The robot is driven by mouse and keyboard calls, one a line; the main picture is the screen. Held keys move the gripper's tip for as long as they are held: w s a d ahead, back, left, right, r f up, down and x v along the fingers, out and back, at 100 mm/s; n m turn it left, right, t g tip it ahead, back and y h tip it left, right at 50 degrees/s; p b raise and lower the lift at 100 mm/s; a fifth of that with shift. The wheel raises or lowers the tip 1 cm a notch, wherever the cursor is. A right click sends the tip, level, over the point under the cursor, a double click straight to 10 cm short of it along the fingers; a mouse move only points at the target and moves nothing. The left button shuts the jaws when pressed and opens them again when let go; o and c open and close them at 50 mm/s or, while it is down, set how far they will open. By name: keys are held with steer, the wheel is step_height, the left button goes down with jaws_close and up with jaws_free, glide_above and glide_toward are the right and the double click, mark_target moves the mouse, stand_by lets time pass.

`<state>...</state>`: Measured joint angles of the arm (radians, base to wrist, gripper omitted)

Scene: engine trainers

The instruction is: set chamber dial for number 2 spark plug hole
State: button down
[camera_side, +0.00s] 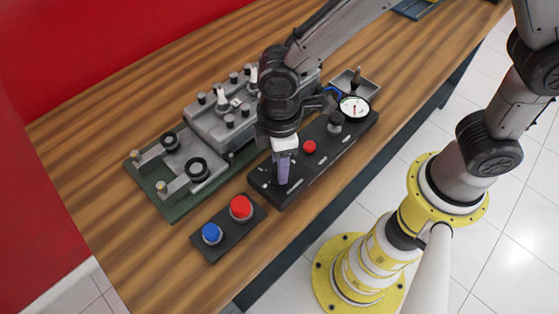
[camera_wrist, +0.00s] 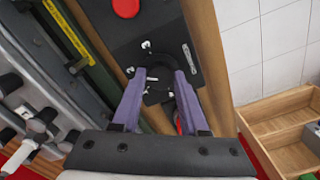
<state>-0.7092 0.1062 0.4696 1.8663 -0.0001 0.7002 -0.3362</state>
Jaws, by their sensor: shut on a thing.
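The dark panel (camera_side: 325,158) lies along the front of the table. My gripper (camera_side: 283,181) points down at its near left end. In the wrist view its two purple fingers (camera_wrist: 159,82) close on either side of a dark round dial (camera_wrist: 158,73) on the panel, which I take for the chamber dial. White marks sit around the dial, but I cannot read its setting. The fingers hide the dial in the side view. The grey engine block (camera_side: 215,132), with several plugs on top, stands behind the panel. I cannot tell which spark plug hole is number 2.
The panel also carries a red button (camera_side: 309,147), a black knob (camera_side: 335,123) and a white-faced gauge (camera_side: 354,108). A box (camera_side: 229,229) with blue and red buttons lies at the front left. A small grey tray (camera_side: 355,86) is behind the gauge. Bare table lies at the left front.

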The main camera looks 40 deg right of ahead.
steer(key=shift+r, duration=0.15)
steer(key=shift+c, duration=2.2)
jaws_free()
step_height(320, 180, up, 14)
